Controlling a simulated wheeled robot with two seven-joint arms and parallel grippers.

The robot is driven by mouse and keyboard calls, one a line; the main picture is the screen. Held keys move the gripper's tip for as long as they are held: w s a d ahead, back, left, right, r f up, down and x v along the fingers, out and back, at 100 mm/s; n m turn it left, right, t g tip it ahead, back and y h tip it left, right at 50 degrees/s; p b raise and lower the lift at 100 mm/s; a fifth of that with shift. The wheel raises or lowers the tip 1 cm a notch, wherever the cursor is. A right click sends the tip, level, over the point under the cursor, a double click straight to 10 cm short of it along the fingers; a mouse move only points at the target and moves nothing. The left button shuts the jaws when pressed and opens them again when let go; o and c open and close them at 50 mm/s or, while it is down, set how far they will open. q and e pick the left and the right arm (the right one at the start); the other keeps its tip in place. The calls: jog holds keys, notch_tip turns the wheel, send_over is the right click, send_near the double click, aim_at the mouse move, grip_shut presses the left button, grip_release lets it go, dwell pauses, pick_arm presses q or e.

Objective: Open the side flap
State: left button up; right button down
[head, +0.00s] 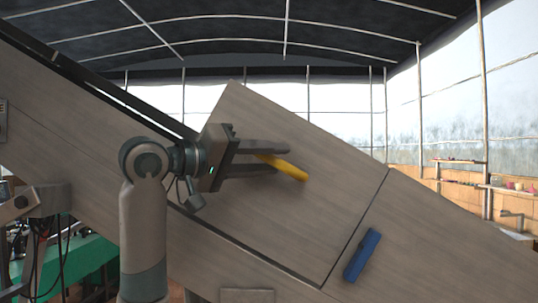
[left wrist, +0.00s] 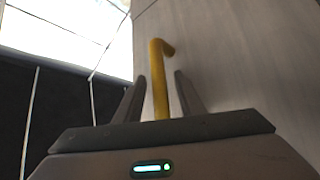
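The side flap (head: 290,225) is a large grey-brown panel on the slanted machine body. A seam runs down its right edge and a dark line along its lower edge. My right gripper is out of view.
A blue handle (head: 362,255) is on the panel right of the seam. The machine's sloping body (head: 80,120) fills the left. A green surface (head: 82,265) lies low at the left. Wooden shelves (head: 460,185) stand far back at the right.

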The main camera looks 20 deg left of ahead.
pick_arm(q)
grip_shut()
jog(key=shift+f, duration=0.1)
